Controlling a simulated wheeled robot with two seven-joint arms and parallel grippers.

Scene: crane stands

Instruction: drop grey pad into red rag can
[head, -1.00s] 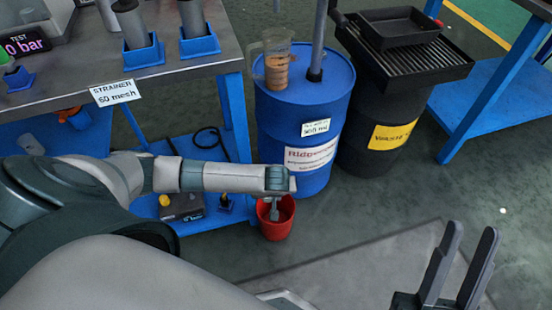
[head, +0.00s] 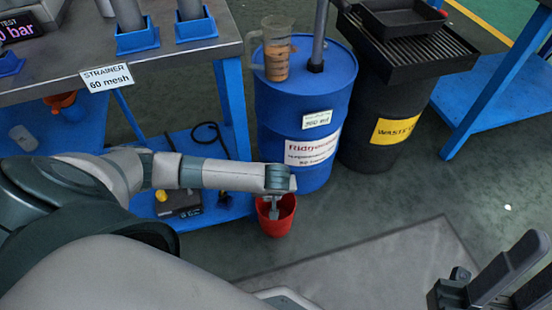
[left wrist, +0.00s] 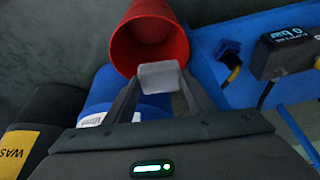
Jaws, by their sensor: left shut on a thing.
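The red rag can (head: 277,229) stands on the floor in front of the blue drum, and its open mouth shows in the left wrist view (left wrist: 150,9). My left gripper (head: 274,208) points down at the can's mouth. In the left wrist view, my left gripper (left wrist: 158,82) is shut on the grey pad (left wrist: 158,74), which overlaps the near rim of the can. How deep the pad sits relative to the rim is hard to tell. My right gripper (head: 515,278) is at the lower right, empty, with its fingers apart.
A blue drum (head: 275,110) with a measuring jug (head: 277,62) on top stands behind the can. A black waste drum (head: 372,140) is to its right. A blue workbench (head: 232,105) with a lower shelf is at left.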

